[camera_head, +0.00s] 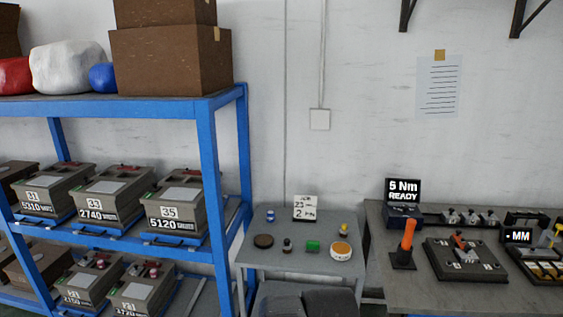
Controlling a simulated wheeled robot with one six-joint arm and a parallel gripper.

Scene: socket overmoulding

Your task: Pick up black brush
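A small dark upright item (287,244), possibly the black brush, stands on the small grey table (256,260) in the head view. It is too small to make out bristles or a handle for certain. A dark brown round disc (263,241) lies just left of it and a green block (312,246) just right of it. They look apart from each other. My gripper is not in view.
A white tin with an orange top (341,250), a yellow item (343,229), a blue-and-white item (270,216) and a job card (305,207) share the table. A blue shelf (207,160) stands left. A workbench (400,284) with an orange-handled tool (408,235) stands right.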

